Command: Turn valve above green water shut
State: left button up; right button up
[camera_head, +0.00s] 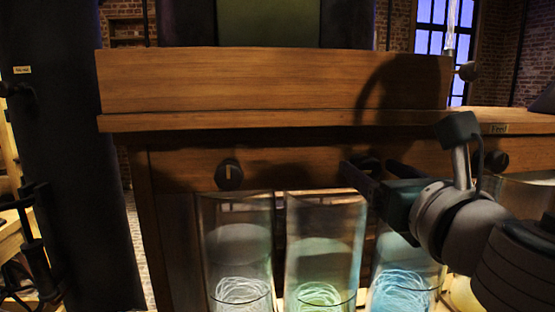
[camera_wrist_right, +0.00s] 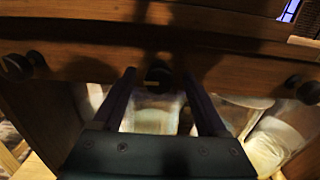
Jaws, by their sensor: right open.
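A row of dark round valves sits on the wooden front above glass jars. The middle valve (camera_head: 366,159) is partly hidden behind my right gripper (camera_head: 373,168). The jar with green-lit water (camera_head: 320,292) stands in the middle, below and slightly left of that valve. My right gripper is open, its fingers pointing at the wooden front. In the right wrist view the valve (camera_wrist_right: 158,76) shows between the fingertips of the gripper (camera_wrist_right: 159,78). I cannot tell whether the fingers touch it. My left gripper is not in view.
Another valve (camera_head: 229,175) sits to the left above a pale jar (camera_head: 240,250). A blue-lit jar (camera_head: 402,290) stands below my right gripper. A further valve (camera_head: 495,160) is at the right. The wooden ledge (camera_head: 270,121) juts out above the valves.

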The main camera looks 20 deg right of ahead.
jog(key=shift+x, duration=1.15)
grip_shut()
